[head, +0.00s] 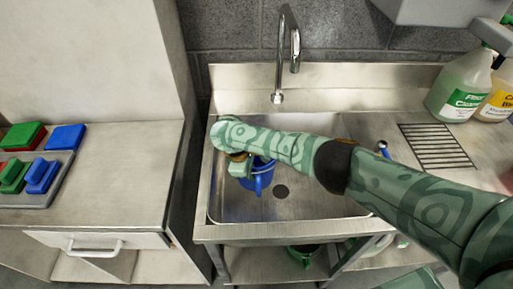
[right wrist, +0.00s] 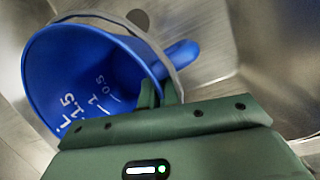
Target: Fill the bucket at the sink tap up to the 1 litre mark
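The blue bucket (head: 262,181) is in the sink basin, partly hidden by my right arm. In the right wrist view the bucket (right wrist: 88,72) looks tilted, with white 0.5, 1 and 1.5 L marks on its inner wall; I see no clear water in it. My right gripper (head: 238,168) is at the bucket's upper edge. In the wrist view its fingers (right wrist: 160,94) look closed at the grey bail by the rim. The chrome tap (head: 279,72) stands behind the basin, above and right of the bucket; no stream shows. My left gripper is out of view.
The steel sink (head: 325,207) has a drain hole beside the bucket. A drain grille (head: 437,147) and cleaner bottles (head: 460,85) are on the right. A counter with red, green and blue pads (head: 66,138) is on the left. A green container (head: 303,254) sits below the sink.

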